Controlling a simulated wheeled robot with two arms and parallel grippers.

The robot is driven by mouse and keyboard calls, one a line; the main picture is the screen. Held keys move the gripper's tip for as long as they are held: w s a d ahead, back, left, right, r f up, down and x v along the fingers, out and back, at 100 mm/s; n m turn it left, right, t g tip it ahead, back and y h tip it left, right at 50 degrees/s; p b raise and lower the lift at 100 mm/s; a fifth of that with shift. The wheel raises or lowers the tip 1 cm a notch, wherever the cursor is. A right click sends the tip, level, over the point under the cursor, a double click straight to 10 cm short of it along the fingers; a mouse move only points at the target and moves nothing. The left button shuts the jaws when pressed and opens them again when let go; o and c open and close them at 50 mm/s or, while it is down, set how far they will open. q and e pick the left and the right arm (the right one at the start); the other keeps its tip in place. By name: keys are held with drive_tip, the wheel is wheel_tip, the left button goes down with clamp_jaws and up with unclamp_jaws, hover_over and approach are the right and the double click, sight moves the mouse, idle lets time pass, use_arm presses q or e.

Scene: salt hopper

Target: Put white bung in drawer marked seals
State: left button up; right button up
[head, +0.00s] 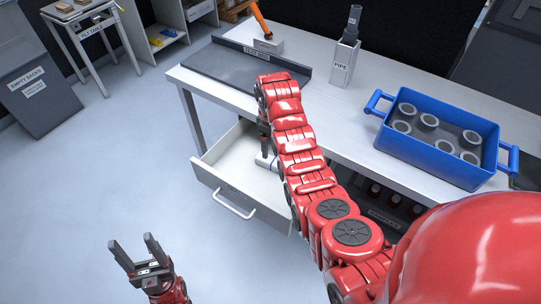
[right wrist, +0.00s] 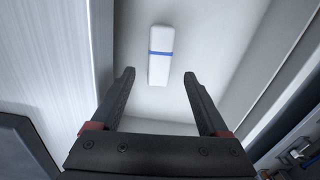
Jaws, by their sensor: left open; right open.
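A white drawer (head: 243,203) under the bench stands pulled open; I cannot read any marking on its front. In the right wrist view a white oblong piece with a blue band, likely the white bung (right wrist: 160,62), lies on the drawer floor. It also shows partly, behind my right arm, in the head view (head: 262,162). My right gripper (right wrist: 159,76) is open and empty, pointing down into the drawer, with the piece just beyond its fingertips and apart from them. My left gripper (head: 131,242) is open and empty above the floor at the lower left.
On the bench (head: 335,105) are a dark tray (head: 225,68), a pipe holder (head: 343,62) and a blue crate (head: 435,155) with several grey rings. A lower shelf (head: 385,212) with dark items is right of the drawer. An empty-sacks bin (head: 35,90) stands left. Floor between is clear.

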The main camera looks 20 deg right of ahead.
wheel_tip(320, 180, up, 4)
drive_tip(key=shift+f+p, duration=0.15)
drive_tip(key=shift+p, duration=0.85)
drive_tip(key=shift+f, duration=0.1)
